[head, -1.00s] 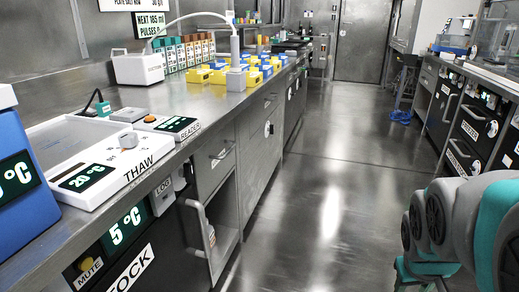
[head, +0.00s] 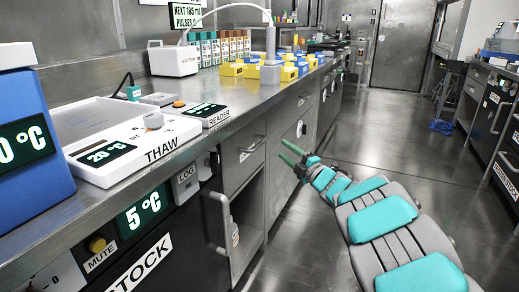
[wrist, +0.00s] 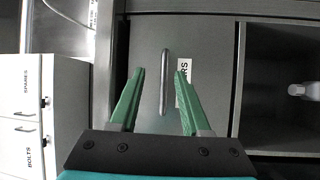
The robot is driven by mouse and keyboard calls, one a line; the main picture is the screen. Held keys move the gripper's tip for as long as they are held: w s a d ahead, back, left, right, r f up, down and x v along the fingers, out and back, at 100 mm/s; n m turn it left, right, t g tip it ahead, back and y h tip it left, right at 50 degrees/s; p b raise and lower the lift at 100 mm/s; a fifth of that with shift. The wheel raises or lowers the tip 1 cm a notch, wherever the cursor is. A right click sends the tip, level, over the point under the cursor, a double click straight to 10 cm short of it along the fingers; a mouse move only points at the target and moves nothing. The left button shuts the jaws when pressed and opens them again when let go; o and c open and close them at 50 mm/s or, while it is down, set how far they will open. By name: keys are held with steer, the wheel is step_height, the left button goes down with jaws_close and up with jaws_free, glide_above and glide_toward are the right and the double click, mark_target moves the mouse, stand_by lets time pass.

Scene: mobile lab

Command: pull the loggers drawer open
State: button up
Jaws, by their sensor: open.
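The loggers drawer (head: 243,157) is the grey drawer under the left bench top, and it looks shut. Its bar handle (head: 252,146) faces the aisle. In the wrist view the drawer front (wrist: 150,45) fills the middle, with its handle (wrist: 165,82) between the lines of the two fingers. A label (wrist: 184,82) ending in "RS" is partly hidden by a finger. My gripper (head: 285,151) is open and empty, its green fingers pointing at the drawer front. The fingers also show in the wrist view (wrist: 160,70). I cannot tell how far the tips are from the handle.
An open compartment (head: 246,213) lies below the drawer, with a pale object (wrist: 304,90) inside. The STOCK unit's door handle (head: 220,222) sticks out nearby. A white cabinet (wrist: 22,105) labelled SPARES and BOLTS shows in the wrist view.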

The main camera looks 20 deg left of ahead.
mark_target(260, 142)
steer(key=shift+n+g+y, duration=0.8)
steer(key=shift+g+y, duration=0.1)
steer(key=shift+w+a+r, duration=0.1)
steer(key=shift+w+a, duration=0.1)
steer(key=shift+a, duration=1.45)
steer(key=shift+w+a+f, duration=0.1)
steer(key=shift+w+a, duration=0.15)
steer(key=shift+a, duration=1.4)
steer(key=shift+w+a+r, duration=0.1)
steer(key=shift+w+a, duration=0.1)
steer(key=shift+a, duration=1.45)
jaws_close()
